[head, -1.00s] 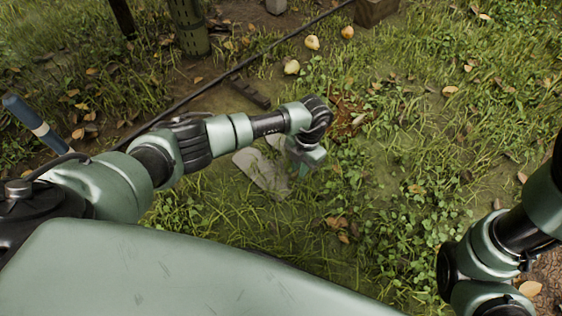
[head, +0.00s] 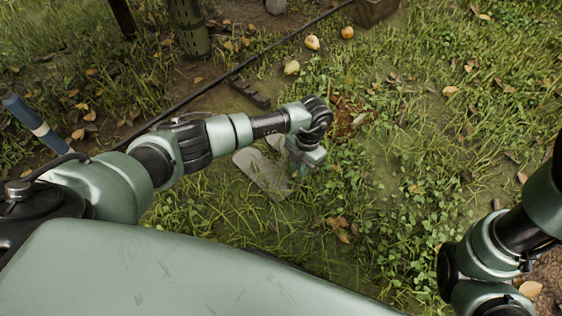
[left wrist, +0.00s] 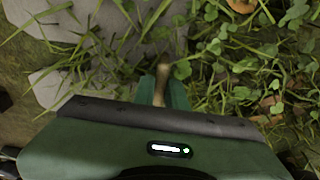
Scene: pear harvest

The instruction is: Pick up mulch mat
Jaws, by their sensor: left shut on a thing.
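My left gripper (head: 303,170) is low over the grass near the middle of the head view, beside a pale grey flat slab (head: 258,170). In the left wrist view its green fingers (left wrist: 162,92) are shut on a narrow tan thing (left wrist: 162,76) with a rounded end. Most of that thing is hidden between the fingers, and I cannot tell whether it is part of the mulch mat. A brown, fibrous patch (head: 349,116) lies in the grass just beyond the wrist; I cannot tell whether it is the mat. My right gripper is out of view.
Yellowish pears (head: 312,42) lie on the ground at the back. A dark hose (head: 240,68) crosses behind my left arm, near a dark toothed bar (head: 248,91). A post (head: 190,28) and a wooden block (head: 375,10) stand at the back. Grass to the right is open.

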